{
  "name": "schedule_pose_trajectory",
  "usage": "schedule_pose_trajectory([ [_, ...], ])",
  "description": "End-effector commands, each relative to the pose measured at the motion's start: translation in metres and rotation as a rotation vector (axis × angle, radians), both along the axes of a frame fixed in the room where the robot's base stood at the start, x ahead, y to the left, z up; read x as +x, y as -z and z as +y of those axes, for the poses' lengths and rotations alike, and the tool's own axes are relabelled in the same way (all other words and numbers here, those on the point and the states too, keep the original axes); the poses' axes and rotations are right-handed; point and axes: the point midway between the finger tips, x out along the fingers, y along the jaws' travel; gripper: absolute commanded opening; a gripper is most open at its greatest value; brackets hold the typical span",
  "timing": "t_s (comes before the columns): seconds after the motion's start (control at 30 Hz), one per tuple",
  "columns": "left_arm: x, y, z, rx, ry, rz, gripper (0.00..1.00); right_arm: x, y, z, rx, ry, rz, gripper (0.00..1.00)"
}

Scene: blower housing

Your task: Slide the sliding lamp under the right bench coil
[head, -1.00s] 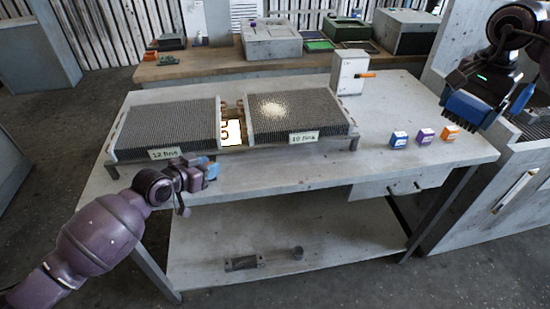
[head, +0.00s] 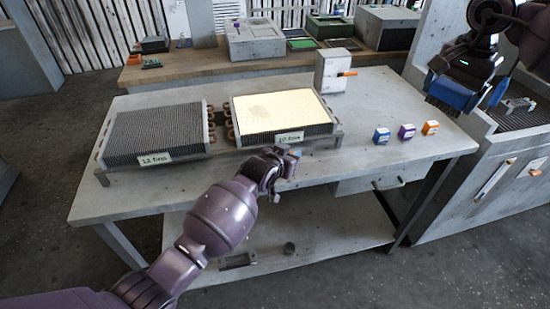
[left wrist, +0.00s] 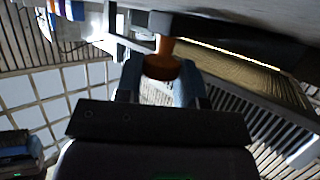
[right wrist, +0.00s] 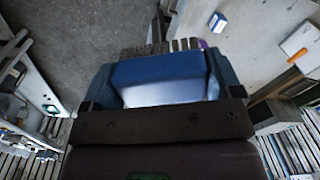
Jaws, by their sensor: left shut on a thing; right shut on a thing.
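The right bench coil (head: 283,108), labelled "10 fins", glows pale yellow through most of its top, with a greyer patch at upper left. The sliding lamp itself is hidden below it in the head view. My left gripper (head: 284,157) is at the coil's front edge, below its label. In the left wrist view my left gripper (left wrist: 161,90) is shut on a brown handle (left wrist: 163,66), with a bright strip of coil beyond. My right gripper (head: 458,82) is shut on a blue brush-like tool (head: 450,93), held above the bench's right end; it also shows in the right wrist view (right wrist: 160,80).
The left bench coil (head: 155,132), labelled "12 fins", is dark. A white box with an orange lever (head: 332,70) stands behind the right coil. Blue (head: 381,136), purple (head: 406,131) and orange (head: 430,127) small boxes stand on the right. The bench's front right is clear.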

Motion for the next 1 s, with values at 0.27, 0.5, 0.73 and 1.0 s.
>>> schedule_pose_trajectory([
  [0.27, 0.0028, -0.0007, -0.0119, -0.001, 0.001, -0.002, 0.00, 0.0002, 0.0012, 0.0001, 0.000, 0.000, 0.000, 0.59],
  [0.5, 0.0027, -0.0015, -0.0129, -0.004, 0.001, -0.003, 0.00, 0.0002, 0.0012, 0.0001, 0.000, 0.000, 0.000, 0.59],
  [0.73, 0.0026, -0.0011, -0.0126, -0.003, 0.001, -0.002, 0.43, 0.0002, 0.0012, 0.0001, 0.000, 0.000, 0.000, 0.59],
  [1.0, 0.0025, -0.0001, -0.0115, -0.002, 0.001, 0.000, 0.43, 0.0002, 0.0012, 0.0001, 0.000, 0.000, 0.000, 0.59],
])
